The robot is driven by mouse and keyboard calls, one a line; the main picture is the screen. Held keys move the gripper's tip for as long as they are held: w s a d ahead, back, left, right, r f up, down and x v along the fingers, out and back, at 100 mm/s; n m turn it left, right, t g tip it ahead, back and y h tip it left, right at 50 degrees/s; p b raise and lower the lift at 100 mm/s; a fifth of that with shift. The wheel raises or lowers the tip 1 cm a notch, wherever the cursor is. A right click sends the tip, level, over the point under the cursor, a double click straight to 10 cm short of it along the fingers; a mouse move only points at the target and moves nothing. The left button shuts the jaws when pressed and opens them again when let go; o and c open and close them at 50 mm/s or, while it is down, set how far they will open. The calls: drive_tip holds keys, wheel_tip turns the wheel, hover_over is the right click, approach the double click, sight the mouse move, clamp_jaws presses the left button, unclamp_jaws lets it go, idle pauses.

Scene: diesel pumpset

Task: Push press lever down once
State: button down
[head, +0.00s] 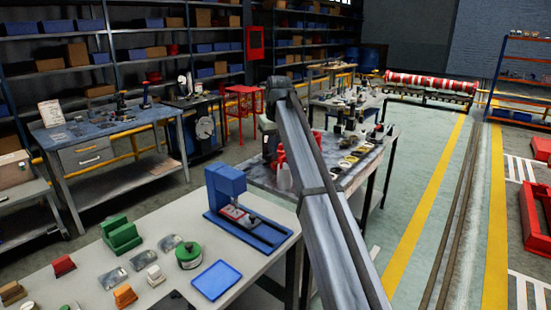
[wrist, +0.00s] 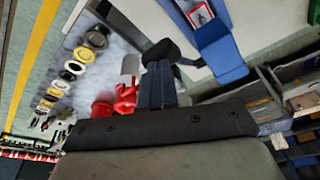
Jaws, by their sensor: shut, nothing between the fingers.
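The blue press (head: 226,184) stands upright on its flat base on the near white-topped table in the head view. A dark bar (head: 268,229) runs along its base toward the lower right. In the wrist view, the blue press (wrist: 218,48) shows at the upper right. A black grip (wrist: 162,50), which looks like the end of the press lever, lies just beyond my fingertips. I cannot tell whether they touch it. My gripper (wrist: 157,80) is shut and empty in the wrist view.
The near table (head: 80,270) also holds a blue tray (head: 217,280), a green round container (head: 189,256) and green blocks (head: 122,234). A second bench behind carries a white bottle (head: 284,178) and red items (wrist: 122,100), close to my fingers in the wrist view.

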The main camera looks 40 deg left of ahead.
drive_tip(key=shift+d+x, duration=0.2)
drive_tip(key=shift+x, duration=0.75)
drive_tip(key=shift+s+f, duration=0.1)
drive_tip(key=shift+f, duration=0.15)
drive_tip(key=shift+d+f, duration=0.4)
drive_tip(key=shift+f, duration=0.3)
drive_tip(key=shift+d+f, duration=0.45)
drive_tip(key=shift+f, duration=0.25)
drive_tip(key=shift+d+f, duration=0.4)
drive_tip(key=shift+f, duration=0.3)
drive_tip(key=shift+f, duration=0.15)
drive_tip(key=f, duration=0.2)
drive_tip(key=d+f, duration=0.1)
drive_tip(key=f, duration=0.1)
drive_tip(key=shift+f, duration=0.3)
drive_tip(key=shift+r, duration=0.15)
wheel_tip(320, 180, up, 17)
drive_tip(key=a, duration=0.2)
idle(1.4)
